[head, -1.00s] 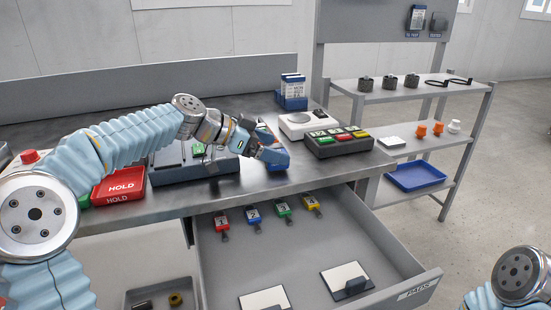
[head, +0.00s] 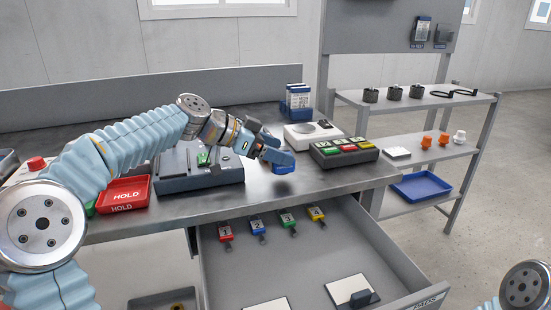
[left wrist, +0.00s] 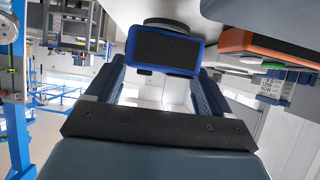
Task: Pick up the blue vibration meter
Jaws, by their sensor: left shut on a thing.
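The blue vibration meter (head: 284,168) is at my left gripper (head: 277,153), over the right part of the bench in the head view. In the left wrist view it is a blue frame around a dark face (left wrist: 167,50). It sits between the two dark blue fingers (left wrist: 155,85), which are shut on it. In the head view the gripper covers part of the meter. I cannot tell whether its underside touches the bench. My right gripper is out of view; only part of my right arm shows at the lower right.
A white device with a round plate (head: 300,134) and a button box (head: 344,152) stand close right of the gripper. A dark grey fixture (head: 200,178) and red HOLD tray (head: 124,194) are left. An open drawer (head: 300,262) juts out below. Shelves (head: 418,100) stand right.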

